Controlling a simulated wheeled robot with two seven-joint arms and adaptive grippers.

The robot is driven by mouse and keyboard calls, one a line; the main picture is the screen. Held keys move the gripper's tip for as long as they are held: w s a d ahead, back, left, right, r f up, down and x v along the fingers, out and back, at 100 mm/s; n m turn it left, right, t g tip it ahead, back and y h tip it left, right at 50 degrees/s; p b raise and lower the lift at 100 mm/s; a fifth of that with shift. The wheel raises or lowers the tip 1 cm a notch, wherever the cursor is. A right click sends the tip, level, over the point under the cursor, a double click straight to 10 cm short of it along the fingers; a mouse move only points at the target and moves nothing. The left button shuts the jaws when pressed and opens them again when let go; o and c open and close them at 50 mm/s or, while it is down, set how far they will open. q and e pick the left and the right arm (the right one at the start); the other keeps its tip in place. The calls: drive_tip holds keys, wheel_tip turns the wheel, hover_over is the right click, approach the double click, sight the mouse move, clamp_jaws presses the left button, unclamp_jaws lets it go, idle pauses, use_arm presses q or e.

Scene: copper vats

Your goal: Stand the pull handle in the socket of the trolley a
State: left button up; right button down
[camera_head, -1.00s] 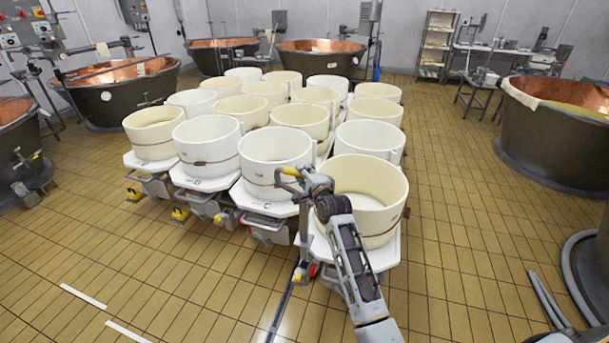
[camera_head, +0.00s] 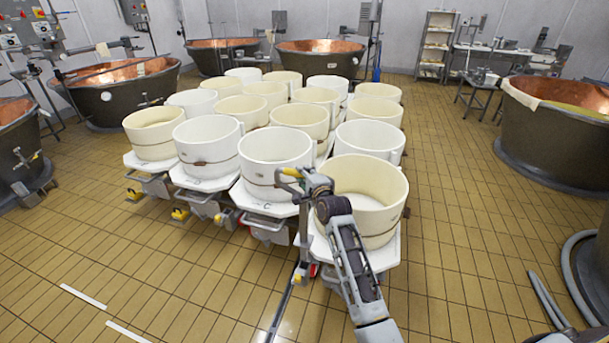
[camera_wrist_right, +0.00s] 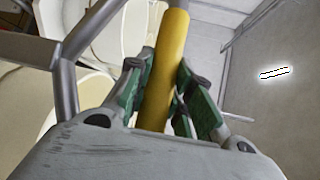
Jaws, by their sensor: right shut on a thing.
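The pull handle (camera_head: 304,222) is a grey metal bar with a yellow grip on top. It stands close to upright at the front left of the nearest trolley (camera_head: 388,258). No letter is readable on that trolley. My right gripper (camera_head: 293,178) is shut on the yellow grip. In the right wrist view the yellow grip (camera_wrist_right: 164,72) lies between the green-padded fingers of my right gripper (camera_wrist_right: 160,82), with grey bars of the handle (camera_wrist_right: 66,82) at left. The handle's lower end is near red and yellow parts; I cannot tell whether it is in the socket. My left gripper is not in view.
A large cream tub (camera_head: 366,195) stands on the nearest trolley, right beside my right arm. Several more trolleys with tubs stand close behind and left, one marked C (camera_head: 267,207). Copper vats (camera_head: 560,130) stand around. The tiled floor (camera_head: 150,265) at front left is mostly clear.

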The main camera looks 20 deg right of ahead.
drive_tip(key=shift+f, duration=0.1)
idle(0.4)
drive_tip(key=shift+f+b, duration=1.45)
drive_tip(key=shift+f, duration=2.3)
idle(2.1)
